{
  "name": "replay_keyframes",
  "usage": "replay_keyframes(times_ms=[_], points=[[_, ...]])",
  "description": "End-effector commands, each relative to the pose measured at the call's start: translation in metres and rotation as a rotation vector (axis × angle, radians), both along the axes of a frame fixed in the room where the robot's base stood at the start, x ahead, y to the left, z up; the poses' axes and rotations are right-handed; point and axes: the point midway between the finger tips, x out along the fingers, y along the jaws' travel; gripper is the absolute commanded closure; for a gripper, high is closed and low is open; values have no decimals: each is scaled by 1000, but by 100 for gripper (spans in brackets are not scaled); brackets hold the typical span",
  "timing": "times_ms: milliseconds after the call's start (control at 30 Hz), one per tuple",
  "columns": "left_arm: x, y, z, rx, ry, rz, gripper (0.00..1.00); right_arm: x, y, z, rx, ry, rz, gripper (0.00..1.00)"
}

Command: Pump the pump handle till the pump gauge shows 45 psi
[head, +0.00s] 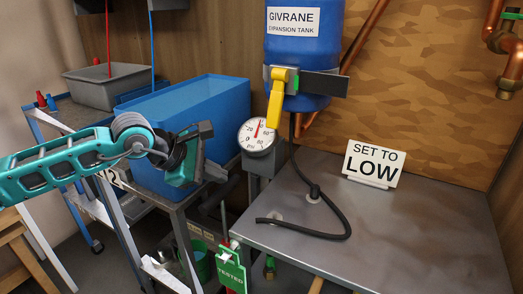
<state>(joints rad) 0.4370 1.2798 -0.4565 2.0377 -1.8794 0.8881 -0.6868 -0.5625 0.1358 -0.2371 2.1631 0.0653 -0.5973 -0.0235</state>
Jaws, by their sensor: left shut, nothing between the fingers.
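A round white gauge marked psi (257,135) stands on a grey post at the edge of the metal bench. Its red needle points nearly straight up, slightly right; the exact reading is too small to tell. A yellow lever (276,98), which may be the pump handle, hangs down from a grey bracket on the blue expansion tank (303,52), just above the gauge. My left gripper (216,172) is shut and empty, left of and a little below the gauge, apart from both gauge and lever. My right gripper is not in view.
A blue bin (185,108) stands behind my left arm. The metal bench (420,235) holds a black hose (326,203) and a "SET TO LOW" sign (373,164). A green tag (231,271) hangs at the bench's front. Copper pipes (505,45) are at the upper right.

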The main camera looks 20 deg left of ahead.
Motion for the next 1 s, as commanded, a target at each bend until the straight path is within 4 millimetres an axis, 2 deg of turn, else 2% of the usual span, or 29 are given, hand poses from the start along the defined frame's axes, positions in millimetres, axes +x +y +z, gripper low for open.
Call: replay_keyframes(times_ms=[133, 1000], points=[[0, 0, -7, 0, 1, -1, 100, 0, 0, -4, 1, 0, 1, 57], [0, 0, -13, -1, 1, 0, 100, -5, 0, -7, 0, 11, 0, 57]])
